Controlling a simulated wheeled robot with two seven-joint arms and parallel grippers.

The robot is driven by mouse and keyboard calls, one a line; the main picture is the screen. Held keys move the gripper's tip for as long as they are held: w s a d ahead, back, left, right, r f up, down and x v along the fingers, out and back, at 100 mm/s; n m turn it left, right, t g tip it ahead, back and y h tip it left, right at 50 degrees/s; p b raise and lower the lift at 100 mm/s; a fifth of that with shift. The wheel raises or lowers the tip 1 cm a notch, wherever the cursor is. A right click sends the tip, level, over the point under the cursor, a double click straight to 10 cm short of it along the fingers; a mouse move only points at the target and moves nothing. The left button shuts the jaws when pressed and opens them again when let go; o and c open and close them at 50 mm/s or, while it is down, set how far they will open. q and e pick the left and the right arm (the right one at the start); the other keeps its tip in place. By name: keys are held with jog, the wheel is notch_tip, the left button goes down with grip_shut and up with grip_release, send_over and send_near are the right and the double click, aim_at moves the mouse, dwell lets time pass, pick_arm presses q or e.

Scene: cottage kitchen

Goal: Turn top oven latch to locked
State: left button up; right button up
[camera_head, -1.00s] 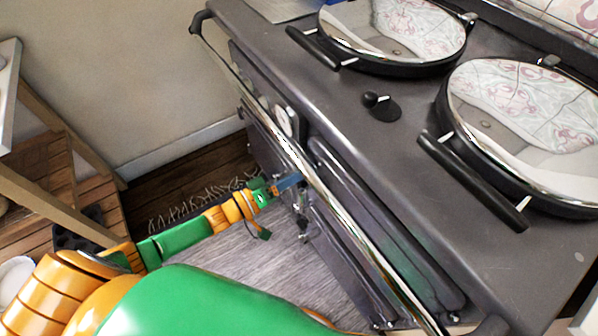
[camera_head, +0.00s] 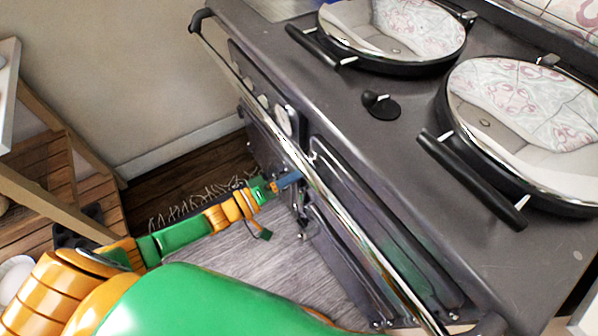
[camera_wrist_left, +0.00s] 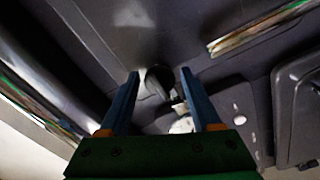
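The dark range cooker (camera_head: 265,45) fills the right of the head view. In the left wrist view, a small dark knob-like latch (camera_wrist_left: 158,82) sits on the cooker front, with a lighter metal piece at its lower right. My left gripper (camera_wrist_left: 160,74) is open, its two blue fingers on either side of the latch in that view. I cannot tell whether they touch it. In the head view my left gripper (camera_head: 290,179) reaches the cooker front under the chrome rail, and the latch is hidden there. My right gripper is not in view.
The chrome rail (camera_head: 345,225) runs along the cooker front just above my left gripper. Oven doors (camera_head: 375,215) lie behind it. Two round lids (camera_head: 395,25) and a black knob (camera_head: 382,106) are on top. A wooden stand (camera_head: 45,150) is at the left.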

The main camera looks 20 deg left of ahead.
pick_arm(q)
jog(key=shift+o, duration=0.5)
jog(key=v, duration=0.7)
